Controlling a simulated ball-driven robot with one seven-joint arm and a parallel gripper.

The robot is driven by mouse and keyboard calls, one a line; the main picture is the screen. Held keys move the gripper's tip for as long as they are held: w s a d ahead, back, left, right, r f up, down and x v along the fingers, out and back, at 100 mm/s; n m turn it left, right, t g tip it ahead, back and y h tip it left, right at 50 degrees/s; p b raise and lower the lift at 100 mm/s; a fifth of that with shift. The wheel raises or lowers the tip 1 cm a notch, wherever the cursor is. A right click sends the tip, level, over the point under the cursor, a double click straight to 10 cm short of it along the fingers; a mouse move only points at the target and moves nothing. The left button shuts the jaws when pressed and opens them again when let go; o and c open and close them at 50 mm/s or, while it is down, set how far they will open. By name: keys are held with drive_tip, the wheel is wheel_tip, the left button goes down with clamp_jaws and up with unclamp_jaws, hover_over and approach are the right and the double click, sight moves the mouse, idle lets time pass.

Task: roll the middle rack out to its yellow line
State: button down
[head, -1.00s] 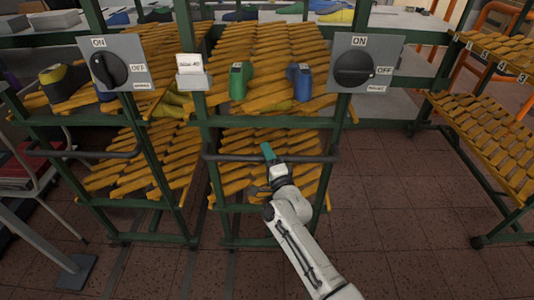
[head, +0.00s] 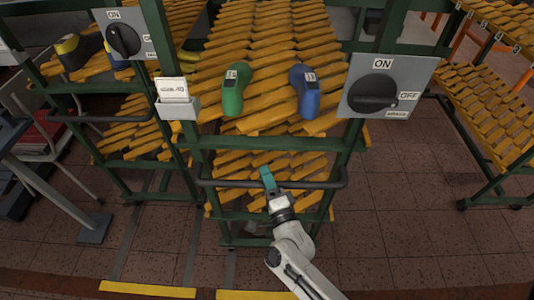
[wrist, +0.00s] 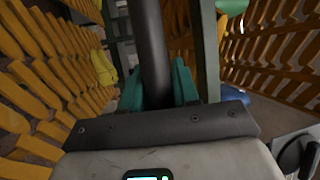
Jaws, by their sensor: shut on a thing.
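The middle rack is a green frame (head: 250,143) with yellow slatted shelves, in the centre of the head view. A dark horizontal handle bar (head: 228,183) crosses its front. My gripper (head: 268,180) is shut on this bar near its middle. In the wrist view the bar (wrist: 150,50) runs between my teal fingers (wrist: 158,88). A yellow line (head: 255,295) lies on the floor in front of the middle rack, at the picture's bottom edge, partly cut off. Bare floor lies between the rack's foot and the line.
A green last (head: 234,90) and a blue last (head: 303,92) stand on the rack's shelf. Another rack (head: 110,118) stands left, with its own yellow line (head: 147,290). A slatted rack (head: 490,110) stands right. A grey ON/OFF switch box (head: 385,87) is at the rack's right post.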

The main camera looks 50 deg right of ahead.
drive_tip(key=s+a, duration=1.3)
drive_tip(key=a, duration=0.2)
drive_tip(key=shift+f, duration=0.15)
drive_tip(key=shift+a, duration=0.1)
drive_tip(key=c, duration=0.9)
unclamp_jaws()
drive_tip(key=b+v, duration=0.3)
drive_tip(key=v, duration=0.7)
drive_tip(key=shift+s+a, duration=0.2)
drive_tip(key=shift+s, duration=0.15)
drive_tip(key=shift+s+f, duration=0.1)
